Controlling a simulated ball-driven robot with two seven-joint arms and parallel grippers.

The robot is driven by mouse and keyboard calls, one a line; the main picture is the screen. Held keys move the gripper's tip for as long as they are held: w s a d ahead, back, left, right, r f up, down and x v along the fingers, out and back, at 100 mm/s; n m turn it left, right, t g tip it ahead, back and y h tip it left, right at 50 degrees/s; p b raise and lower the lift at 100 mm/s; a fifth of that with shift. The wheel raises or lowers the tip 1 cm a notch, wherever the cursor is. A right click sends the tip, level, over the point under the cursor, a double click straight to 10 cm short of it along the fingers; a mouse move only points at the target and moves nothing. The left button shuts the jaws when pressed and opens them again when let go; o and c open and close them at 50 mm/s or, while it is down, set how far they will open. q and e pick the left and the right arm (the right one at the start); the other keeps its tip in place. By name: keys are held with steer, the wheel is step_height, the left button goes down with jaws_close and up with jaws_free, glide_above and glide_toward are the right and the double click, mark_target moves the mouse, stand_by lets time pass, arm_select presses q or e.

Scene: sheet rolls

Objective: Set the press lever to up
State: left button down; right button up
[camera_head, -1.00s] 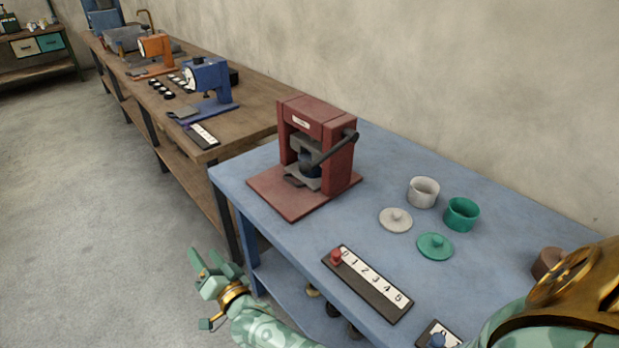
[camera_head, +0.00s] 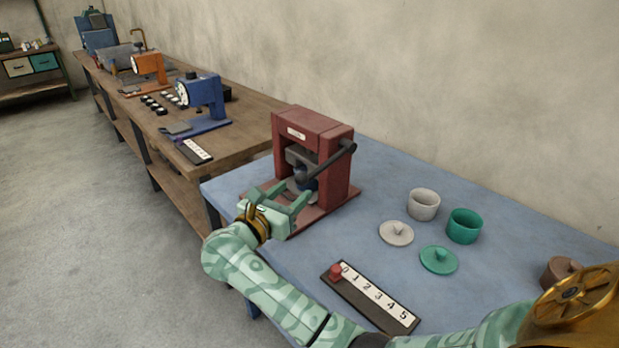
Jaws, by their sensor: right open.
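The dark red press (camera_head: 310,131) stands on the blue table. Its dark grey lever (camera_head: 328,161) runs from a round dark end at the press's upper right side, slanting down to the left across the press's front. I cannot tell for certain which end is the pivot. My right gripper (camera_head: 294,192) is open and empty, in front of the press at its base. Its fingers point toward the press opening, below and left of the lever, and hide part of the base plate. My left gripper is not in view.
On the blue table (camera_head: 465,285), a white pot (camera_head: 423,204), a green pot (camera_head: 464,225) and their lids lie right of the press. A numbered strip (camera_head: 372,297) with a red peg lies in front. A wooden bench (camera_head: 243,136) with a blue machine (camera_head: 204,101) stands behind left.

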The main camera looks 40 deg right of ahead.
mark_target(305, 181)
steer(key=b+x, duration=0.1)
steer(key=x, duration=0.7)
steer(key=shift+w+d+f, duration=0.1)
steer(key=shift+d, duration=0.1)
jaws_close()
